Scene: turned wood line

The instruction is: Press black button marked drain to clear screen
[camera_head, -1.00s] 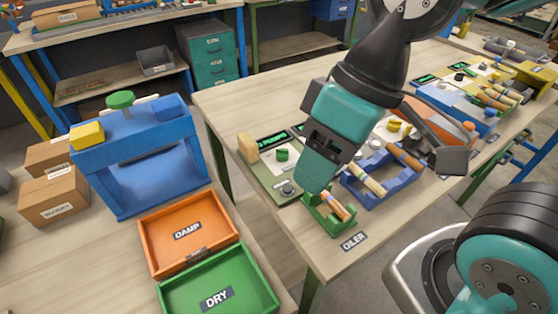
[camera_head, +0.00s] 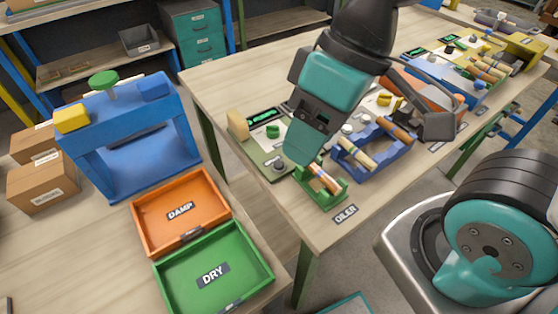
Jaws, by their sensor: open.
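A green panel (camera_head: 250,150) sits at the near left end of the long wooden table. It bears a dark screen (camera_head: 266,116) with green lettering, a green button (camera_head: 273,131) and a round dark button (camera_head: 279,166) on a grey base. No label on the dark button is readable. My gripper (camera_head: 303,158) points down just to the right of the dark button in the picture and looks apart from it. Its jaws are open, though the gap is hard to see from here. The gripper hides part of the panel's right side.
A small green holder (camera_head: 335,196) with a turned wood piece stands close beside my gripper, above the OILER label (camera_head: 345,214). A blue rack (camera_head: 365,170) with wood pieces is to its right. A blue press (camera_head: 140,150) and DAMP (camera_head: 150,238) and DRY (camera_head: 165,270) trays are left.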

